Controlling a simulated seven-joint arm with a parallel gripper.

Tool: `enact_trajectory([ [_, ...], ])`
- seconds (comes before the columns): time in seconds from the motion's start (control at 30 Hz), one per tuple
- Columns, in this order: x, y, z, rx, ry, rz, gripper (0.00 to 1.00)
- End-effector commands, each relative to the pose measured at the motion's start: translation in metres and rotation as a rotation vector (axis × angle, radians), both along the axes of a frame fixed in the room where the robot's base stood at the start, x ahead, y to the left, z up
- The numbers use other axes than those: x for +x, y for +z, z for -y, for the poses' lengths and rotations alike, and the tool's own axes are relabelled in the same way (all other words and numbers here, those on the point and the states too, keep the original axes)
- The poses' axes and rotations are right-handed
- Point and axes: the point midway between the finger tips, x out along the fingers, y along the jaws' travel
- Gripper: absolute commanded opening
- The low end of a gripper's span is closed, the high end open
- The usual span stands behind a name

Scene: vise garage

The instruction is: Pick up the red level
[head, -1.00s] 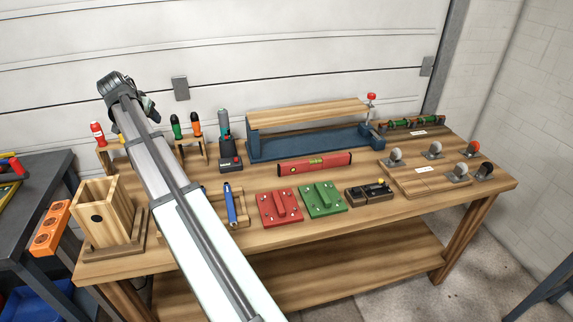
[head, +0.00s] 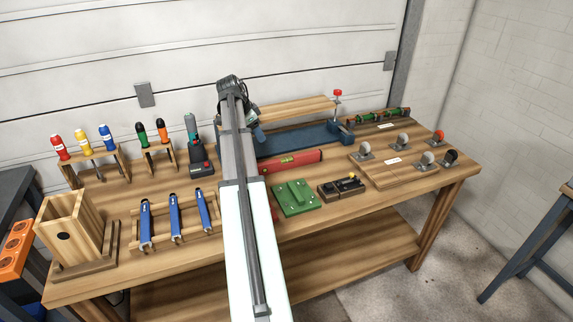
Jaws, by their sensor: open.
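The red level (head: 300,160) lies on the wooden workbench, in front of the blue vise, with a yellow-green vial in its middle. Its left end reaches my forearm, which may cover part of it. My gripper (head: 258,131) shows only in part at the far end of my arm, above the left part of the vise and behind and left of the level. It is open and apart from the level. The fingertips are mostly hidden.
The blue vise (head: 300,139) with a wooden board stands behind the level. A green block (head: 295,198) and a dark wooden block (head: 341,189) lie in front. Blue-handled tools (head: 175,218) in a rack and a wooden box (head: 72,232) stand left.

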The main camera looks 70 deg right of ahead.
Motion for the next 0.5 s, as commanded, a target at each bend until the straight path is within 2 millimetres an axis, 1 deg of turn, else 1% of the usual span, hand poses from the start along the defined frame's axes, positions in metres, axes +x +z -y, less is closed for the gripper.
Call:
enact_trajectory([
  [0.03, -0.016, -0.004, 0.006, 0.009, -0.041, -0.002, 0.53],
  [0.1, -0.032, -0.007, 0.012, 0.018, -0.082, -0.004, 0.53],
  [0.2, -0.047, -0.01, 0.016, 0.027, -0.123, -0.006, 0.53],
  [0.37, -0.056, -0.019, 0.02, 0.033, -0.143, -0.008, 0.53],
  [0.5, -0.062, -0.038, 0.026, 0.034, -0.144, -0.009, 0.53],
])
